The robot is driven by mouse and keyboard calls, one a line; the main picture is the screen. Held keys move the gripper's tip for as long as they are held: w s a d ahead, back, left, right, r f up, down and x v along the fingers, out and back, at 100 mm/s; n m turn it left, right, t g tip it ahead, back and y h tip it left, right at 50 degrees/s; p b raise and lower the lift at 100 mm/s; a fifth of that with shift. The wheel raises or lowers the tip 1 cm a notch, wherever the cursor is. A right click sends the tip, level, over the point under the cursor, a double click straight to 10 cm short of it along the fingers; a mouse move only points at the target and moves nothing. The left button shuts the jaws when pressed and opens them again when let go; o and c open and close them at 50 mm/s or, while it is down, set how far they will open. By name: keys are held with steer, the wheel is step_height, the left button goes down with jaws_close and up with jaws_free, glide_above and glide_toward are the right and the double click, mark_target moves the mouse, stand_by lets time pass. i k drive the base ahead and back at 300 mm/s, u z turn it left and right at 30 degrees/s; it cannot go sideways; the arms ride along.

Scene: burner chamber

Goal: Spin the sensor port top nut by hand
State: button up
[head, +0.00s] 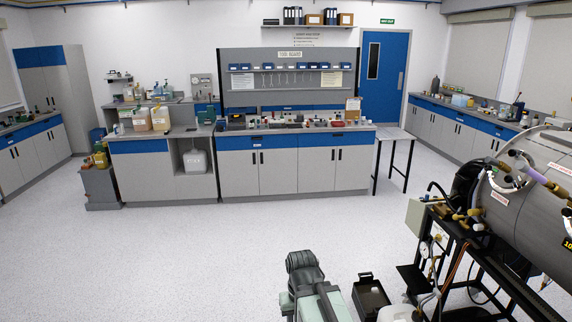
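The burner chamber (540,190) is a large grey metal cylinder on a black frame at the right edge, partly cut off by the picture. Ports with pale rings and brass-coloured fittings (470,214) show on its near end and side. The sensor port top nut is too small to single out among them. Part of my arm (305,270), dark and pale green, shows at the bottom centre, left of the chamber and apart from it. I cannot make out the gripper's fingers.
A black open box (371,297) stands on the floor between my arm and the black frame (470,275). Hoses and a gauge hang on the frame. A workbench (290,165) and a small table (395,140) stand farther back. The speckled floor (180,250) at left is clear.

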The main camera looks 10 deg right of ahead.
mark_target(512, 152)
steer(key=u, duration=0.2)
steer(key=i, duration=2.3)
steer(key=z, duration=0.8)
steer(key=i, duration=1.7)
steer(key=z, duration=0.7)
steer(key=k, duration=0.65)
steer(key=z, duration=0.25)
steer(key=i, duration=0.7)
steer(key=u, duration=0.15)
steer(key=k, duration=0.9)
steer(key=z, duration=0.2)
steer(key=i, duration=0.9)
steer(key=u, duration=0.1)
